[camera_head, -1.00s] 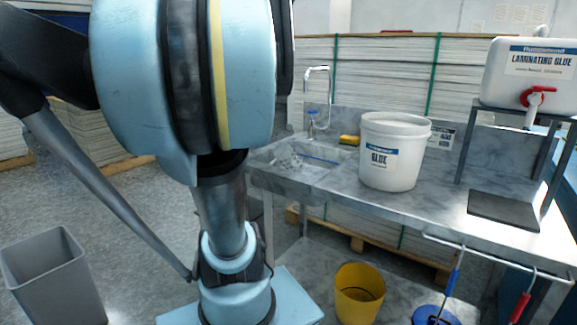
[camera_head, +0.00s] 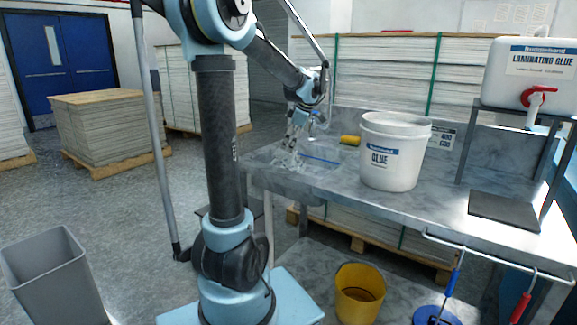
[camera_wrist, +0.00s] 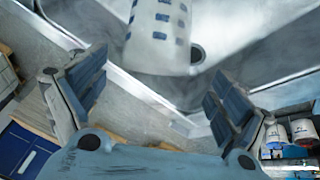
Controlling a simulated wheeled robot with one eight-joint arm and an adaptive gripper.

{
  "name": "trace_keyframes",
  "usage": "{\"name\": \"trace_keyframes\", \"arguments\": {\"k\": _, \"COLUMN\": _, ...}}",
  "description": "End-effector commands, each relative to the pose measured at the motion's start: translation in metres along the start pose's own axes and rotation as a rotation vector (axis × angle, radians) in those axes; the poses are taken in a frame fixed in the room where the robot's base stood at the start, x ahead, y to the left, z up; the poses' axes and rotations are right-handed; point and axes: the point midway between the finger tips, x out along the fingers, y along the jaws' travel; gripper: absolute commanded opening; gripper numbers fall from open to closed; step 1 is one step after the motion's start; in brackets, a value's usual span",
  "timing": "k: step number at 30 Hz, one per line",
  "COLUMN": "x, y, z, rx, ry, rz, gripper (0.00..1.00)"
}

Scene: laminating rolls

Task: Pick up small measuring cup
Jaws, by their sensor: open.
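A pale, see-through cylinder with rows of blue marks, which looks like the small measuring cup (camera_wrist: 158,38), fills the top middle of the wrist view, over the grey sink basin. My gripper (camera_wrist: 155,78) is open, its two blue-grey padded fingers spread to left and right, with the cup's near end beyond and between them. No contact shows. In the head view my gripper (camera_head: 297,138) hangs down over the sink at the left end of the counter. The cup is hard to make out there behind the fingers.
A white glue bucket (camera_head: 389,155) stands right of the sink on the marbled counter (camera_head: 440,195). A yellow sponge (camera_head: 349,140) lies at the back. A glue container (camera_head: 530,72) sits on a stand at right. A yellow bucket (camera_head: 359,293) is below; a grey bin (camera_head: 52,275) stands at left.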

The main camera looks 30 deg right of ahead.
Motion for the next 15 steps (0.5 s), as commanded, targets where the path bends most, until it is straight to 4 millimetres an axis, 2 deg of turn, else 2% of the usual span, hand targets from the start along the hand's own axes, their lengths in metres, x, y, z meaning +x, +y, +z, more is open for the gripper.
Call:
{"name": "trace_keyframes", "arguments": {"k": 5, "x": -0.001, "y": 0.010, "z": 0.014, "rx": -0.022, "ry": 0.006, "rz": 0.011, "gripper": 0.91}}
{"name": "trace_keyframes", "arguments": {"k": 15, "x": 0.028, "y": 0.010, "z": 0.014, "rx": -0.026, "ry": 0.006, "rz": 0.011, "gripper": 0.91}}
